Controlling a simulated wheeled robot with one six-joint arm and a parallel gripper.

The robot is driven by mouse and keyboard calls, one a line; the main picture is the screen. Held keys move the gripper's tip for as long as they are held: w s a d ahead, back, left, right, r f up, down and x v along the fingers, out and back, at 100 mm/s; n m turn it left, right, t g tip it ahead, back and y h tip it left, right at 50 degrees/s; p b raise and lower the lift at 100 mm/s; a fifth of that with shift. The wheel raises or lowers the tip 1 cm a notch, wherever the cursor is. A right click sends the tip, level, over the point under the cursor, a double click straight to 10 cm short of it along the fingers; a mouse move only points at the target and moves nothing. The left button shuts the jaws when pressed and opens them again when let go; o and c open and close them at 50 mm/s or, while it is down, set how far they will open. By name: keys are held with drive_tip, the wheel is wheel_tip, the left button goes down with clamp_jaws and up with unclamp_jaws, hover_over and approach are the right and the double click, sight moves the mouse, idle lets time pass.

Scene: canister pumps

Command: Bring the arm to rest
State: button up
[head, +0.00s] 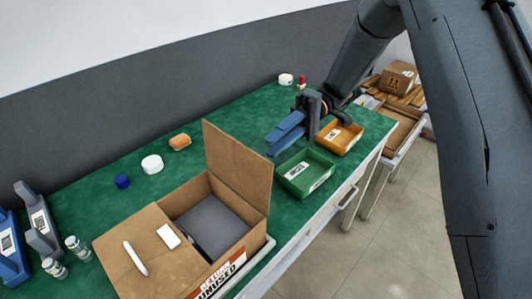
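My gripper (286,133) hangs above the green bench top, behind the green tray. Its two blue fingers point down and to the left, close together. My arm reaches in from the upper right, bent down to the gripper.
A green tray (291,182) and an orange tray (352,139) stand near the gripper. An open cardboard box (250,240) with raised flap (236,165) stands in front. White, blue and orange small items dot the bench (105,200). Blue and grey holders stand at left.

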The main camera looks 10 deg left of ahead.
drive_tip(key=shift+w+d+r, duration=0.1)
drive_tip(key=shift+w+d, duration=0.2)
drive_tip(key=shift+w, duration=0.15)
drive_tip(key=s+d+f+m+t+h, duration=0.1)
drive_tip(key=s+d+m+t+h, duration=0.2)
drive_tip(key=d, duration=0.5)
drive_tip(key=s+d+f+m+t+h, duration=0.2)
drive_tip(key=s+d+m+t+h, duration=0.1)
drive_tip(key=d+t, duration=0.3)
drive_tip(key=s+d+f+m+t+h, duration=0.2)
drive_tip(key=d+m+t, duration=0.3)
drive_tip(key=d, duration=0.5)
drive_tip(key=shift+s+d+f+h, duration=0.2)
drive_tip(key=shift+s+d+h, duration=0.15)
drive_tip(key=shift+s+h, duration=0.4)
drive_tip(key=shift+s, duration=0.1)
